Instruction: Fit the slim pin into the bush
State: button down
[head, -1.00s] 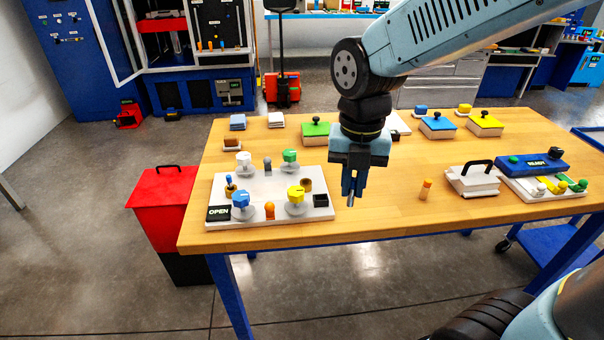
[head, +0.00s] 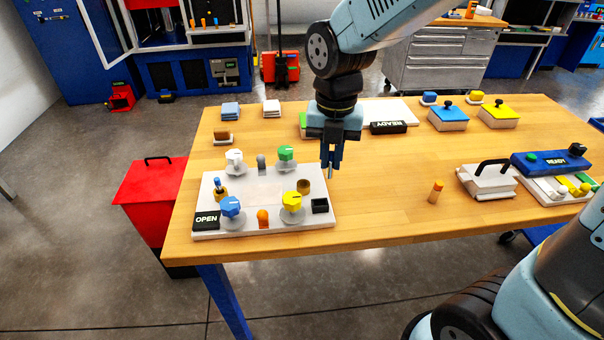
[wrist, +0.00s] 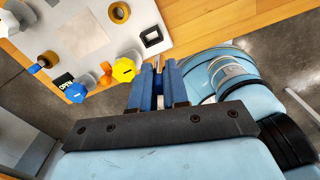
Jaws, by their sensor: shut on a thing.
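My gripper (head: 331,158) is shut on a slim grey pin (head: 331,173), which points down from the fingertips. It hangs near the right back corner of a white board (head: 240,226), above the table or board edge. The brown bush (head: 303,186) is a round ring on the right part of that board, to the left and nearer the front than the pin. The pin and bush are apart. In the wrist view the bush (wrist: 119,12) shows an open hole. My fingers (wrist: 158,88) are close together there, and the pin is mostly hidden.
An orange-tipped peg (head: 435,191) stands to the right. The table between that peg and the board is clear.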

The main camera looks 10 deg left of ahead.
jog(key=w+a+f, duration=0.1)
jog(key=f, duration=0.1)
jog(key=w+a+f, duration=0.3)
jog(key=a+f, duration=0.1)
jog(key=shift+w+a, duration=0.1)
jog(key=shift+w, duration=0.2)
jog(key=shift+w+a+f, duration=0.35)
jog(key=shift+a+f, duration=0.05)
jog(key=shift+f, duration=1.8)
jog(key=c, duration=1.1)
grip_release()
jog(key=shift+r, duration=0.1)
notch_tip(320, 180, up, 12)
jog(key=shift+f, duration=0.1)
